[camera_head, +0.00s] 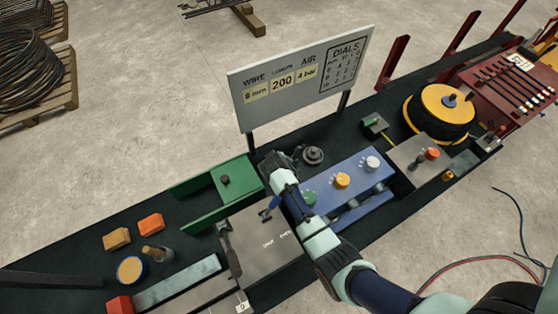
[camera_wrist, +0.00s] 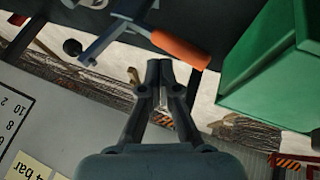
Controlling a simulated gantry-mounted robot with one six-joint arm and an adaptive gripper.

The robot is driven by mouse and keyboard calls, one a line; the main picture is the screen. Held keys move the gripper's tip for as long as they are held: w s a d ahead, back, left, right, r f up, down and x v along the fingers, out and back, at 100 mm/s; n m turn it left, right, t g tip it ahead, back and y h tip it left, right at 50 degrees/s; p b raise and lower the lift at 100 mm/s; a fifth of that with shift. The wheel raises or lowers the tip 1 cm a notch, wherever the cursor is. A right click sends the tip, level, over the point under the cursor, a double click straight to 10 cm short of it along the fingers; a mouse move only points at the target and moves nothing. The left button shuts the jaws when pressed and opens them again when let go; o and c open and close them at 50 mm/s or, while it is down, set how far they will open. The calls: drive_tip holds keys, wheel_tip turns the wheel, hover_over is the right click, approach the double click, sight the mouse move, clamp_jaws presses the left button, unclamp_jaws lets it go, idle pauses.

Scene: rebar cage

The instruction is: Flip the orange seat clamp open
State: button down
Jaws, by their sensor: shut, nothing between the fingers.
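The seat clamp shows in the wrist view as a long orange handle (camera_wrist: 180,48) joined to a blue-grey metal body (camera_wrist: 118,30). The handle slants down to the right. My gripper's two dark fingers (camera_wrist: 160,66) are together and empty. Their tips appear just below the handle's left part in the picture; I cannot tell whether they touch it. In the head view my arm reaches over the bench to the area between the green channel and the blue box, and my gripper (camera_head: 272,165) is partly hidden by my wrist. I cannot make out the orange handle there.
A green channel (camera_head: 215,190) stands left of my gripper and fills the right of the wrist view (camera_wrist: 270,70). A blue box with knobs (camera_head: 345,190) stands to the right. A sign board (camera_head: 300,80) rises behind. Orange blocks (camera_head: 150,223) lie on the left bench.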

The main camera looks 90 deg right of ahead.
drive_tip(key=w+p+v, duration=0.1)
drive_tip(key=p+v, duration=0.3)
drive_tip(key=v, duration=0.8)
drive_tip(key=shift+w+a+f, duration=0.15)
drive_tip(key=shift+w+a, duration=0.2)
drive_tip(key=shift+a, duration=0.1)
